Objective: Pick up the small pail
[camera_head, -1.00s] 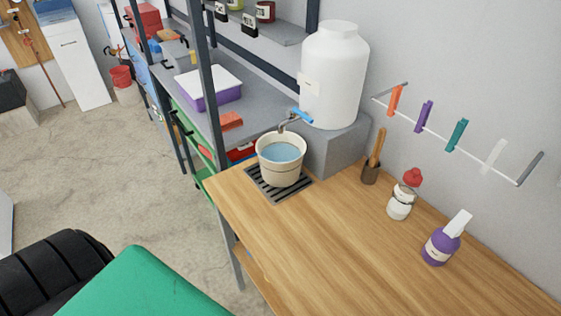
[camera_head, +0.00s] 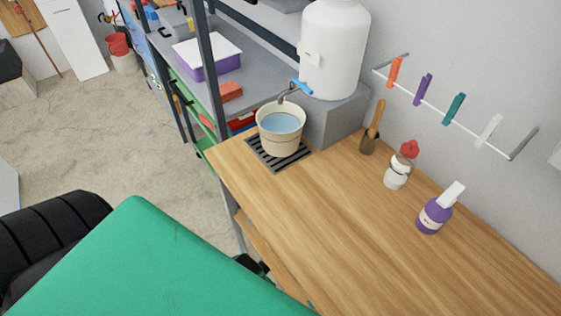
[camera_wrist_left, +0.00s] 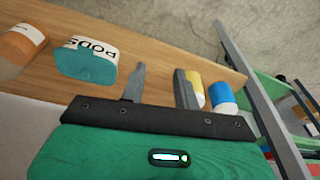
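A small cream pail (camera_head: 282,141) stands upright on a dark slatted grate (camera_head: 264,162) at the far left corner of the wooden table. It holds blue water, and a tap (camera_head: 291,92) is above its rim. My left gripper (camera_wrist_left: 161,84) is open in the left wrist view, its two grey fingers apart with nothing held between them. The pail cannot be seen in that view. In the head view a dark part at the table's left edge may be this gripper, low and apart from the pail. My right gripper is in neither view.
A white tank (camera_head: 335,50) sits on a grey block behind the pail. A brush holder (camera_head: 368,144), red-topped bottle (camera_head: 397,174) and purple bottle (camera_head: 434,216) stand on the right. The left wrist view shows a teal container (camera_wrist_left: 85,65) and blue-topped jar (camera_wrist_left: 223,97) near the fingers.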

